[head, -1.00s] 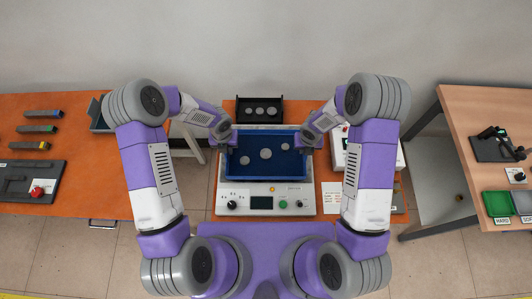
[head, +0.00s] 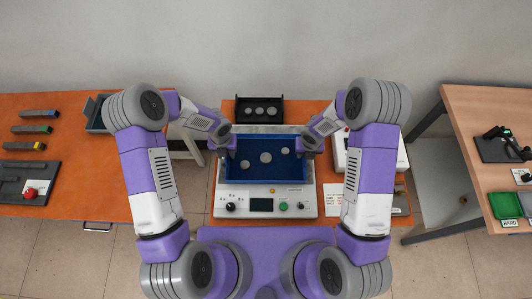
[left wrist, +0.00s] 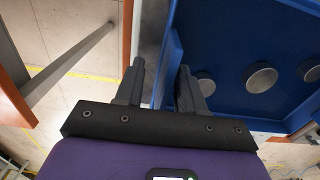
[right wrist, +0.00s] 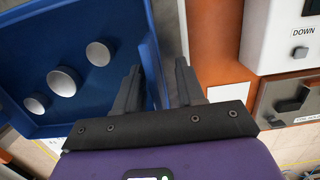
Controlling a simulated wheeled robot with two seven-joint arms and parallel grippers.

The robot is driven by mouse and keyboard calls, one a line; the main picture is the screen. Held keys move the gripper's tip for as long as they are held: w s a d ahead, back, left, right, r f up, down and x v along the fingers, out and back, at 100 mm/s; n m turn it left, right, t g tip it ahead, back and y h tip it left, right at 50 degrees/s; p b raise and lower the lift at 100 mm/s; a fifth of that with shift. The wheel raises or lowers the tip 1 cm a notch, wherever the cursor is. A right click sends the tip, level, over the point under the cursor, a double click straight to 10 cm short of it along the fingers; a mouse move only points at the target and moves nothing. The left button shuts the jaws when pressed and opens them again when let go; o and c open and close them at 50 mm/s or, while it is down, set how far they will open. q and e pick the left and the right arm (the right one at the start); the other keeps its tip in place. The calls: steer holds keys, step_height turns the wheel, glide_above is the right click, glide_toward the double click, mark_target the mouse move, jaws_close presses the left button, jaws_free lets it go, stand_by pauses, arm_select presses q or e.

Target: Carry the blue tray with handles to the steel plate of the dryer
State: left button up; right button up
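The blue tray (head: 240,178) holds three grey discs and is level over the white dryer (head: 295,206). A strip of the steel plate (head: 270,129) shows beyond the tray's far edge; the tray hides the rest. I cannot tell whether the tray touches the plate. My left gripper (head: 229,148) is at the tray's left side; in the left wrist view its fingers (left wrist: 160,85) sit on either side of the blue side wall (left wrist: 171,62). My right gripper (head: 307,148) is at the right side, its fingers likewise astride the wall in the right wrist view (right wrist: 157,85).
A black rack (head: 260,107) with grey discs stands right behind the dryer. A white box with buttons (head: 385,155) stands close to its right. An open grey bin (head: 97,116) is on the orange table at left. A wooden table (head: 465,105) is at far right.

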arm_select(q)
steer(key=shift+d, duration=0.1)
arm_select(e)
steer(key=shift+a, duration=0.1)
arm_select(q)
steer(key=shift+r, duration=0.25)
step_height(320, 180, up, 10)
steer(key=shift+r, duration=0.75)
arm_select(e)
steer(key=shift+r, duration=0.15)
steer(key=r, duration=0.4)
steer(key=s+r, duration=0.1)
steer(key=r, duration=0.6)
steer(key=shift+s+r, duration=0.2)
steer(key=shift+r, duration=0.15)
arm_select(q)
steer(key=shift+s, duration=0.1)
arm_select(e)
steer(key=shift+s+a+f, duration=0.1)
